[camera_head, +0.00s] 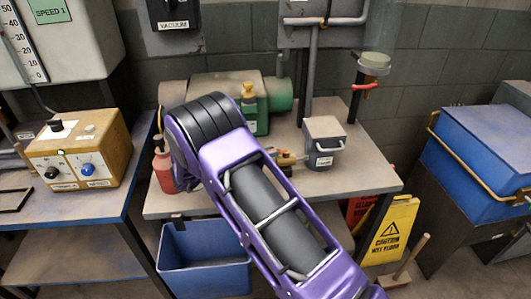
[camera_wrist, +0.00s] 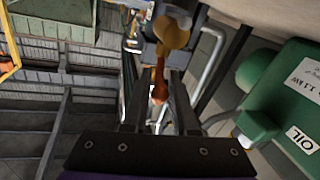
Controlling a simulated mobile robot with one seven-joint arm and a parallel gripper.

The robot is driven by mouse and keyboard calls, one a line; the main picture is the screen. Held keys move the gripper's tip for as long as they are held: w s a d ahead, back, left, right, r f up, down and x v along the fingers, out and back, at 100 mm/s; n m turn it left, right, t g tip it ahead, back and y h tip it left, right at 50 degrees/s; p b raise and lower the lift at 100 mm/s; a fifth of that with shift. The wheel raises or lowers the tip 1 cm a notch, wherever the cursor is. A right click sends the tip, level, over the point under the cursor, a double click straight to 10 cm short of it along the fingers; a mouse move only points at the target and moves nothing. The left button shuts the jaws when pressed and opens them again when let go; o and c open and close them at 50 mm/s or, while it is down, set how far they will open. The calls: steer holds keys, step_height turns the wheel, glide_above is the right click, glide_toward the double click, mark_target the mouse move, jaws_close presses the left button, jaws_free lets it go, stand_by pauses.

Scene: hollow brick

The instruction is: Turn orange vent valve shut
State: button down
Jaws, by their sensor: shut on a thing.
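The orange vent valve handle (camera_wrist: 160,82) shows in the wrist view between the two dark fingers of my gripper (camera_wrist: 159,76). My gripper is shut on this handle. A rounded brass-coloured part (camera_wrist: 173,32) sits just beyond the handle. In the head view my purple arm covers the gripper; brass and orange pieces (camera_head: 288,158) show at the arm's edge, beside a grey box (camera_head: 324,145). The fingers hide part of the handle, and I cannot tell its exact angle.
A green tank (camera_wrist: 290,90) marked OIL is right in the wrist view. A red bottle (camera_head: 162,170) stands left of my arm on the workbench (camera_head: 372,178). A post with a red-orange lever (camera_head: 366,87) stands behind. A yellow floor sign (camera_head: 390,232) is below right.

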steer(key=c, duration=0.9)
jaws_free()
steer(key=v, duration=1.7)
steer(key=shift+s+a, duration=0.1)
steer(key=shift+a, duration=0.1)
steer(key=shift+c, duration=0.2)
